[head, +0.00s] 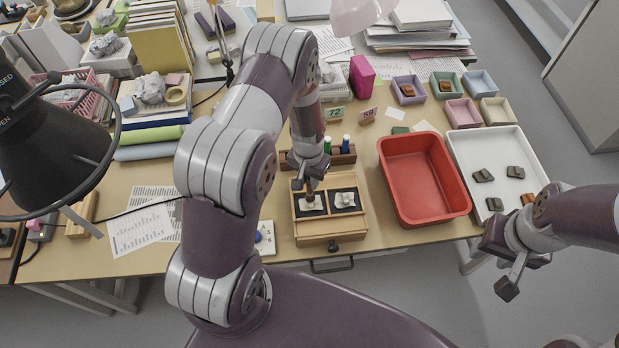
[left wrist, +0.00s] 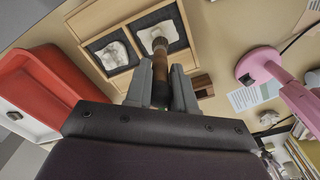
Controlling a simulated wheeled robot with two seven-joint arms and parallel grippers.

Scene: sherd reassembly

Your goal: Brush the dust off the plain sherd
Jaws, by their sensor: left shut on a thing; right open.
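My left gripper (head: 308,182) is shut on a brush (left wrist: 160,70) with a brown handle, bristles pointing at a wooden box (head: 331,239). The box has two dark-lined compartments, each with a pale sherd. The brush tip is over the sherd (head: 311,203) in the left compartment in the head view; this sherd (left wrist: 146,38) is partly hidden behind the brush in the left wrist view. Whether the bristles touch it I cannot tell. The other sherd (head: 345,200) lies uncovered in the right compartment. Which sherd is plain is unclear. My right gripper (head: 506,268) is open and empty off the table's front edge.
A red tub (head: 400,142) stands right of the box, then a white tray (head: 494,147) with several small sherds. A wooden rack (head: 343,157) with green and blue items stands just behind the box. A black lamp (head: 45,150) is at the left.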

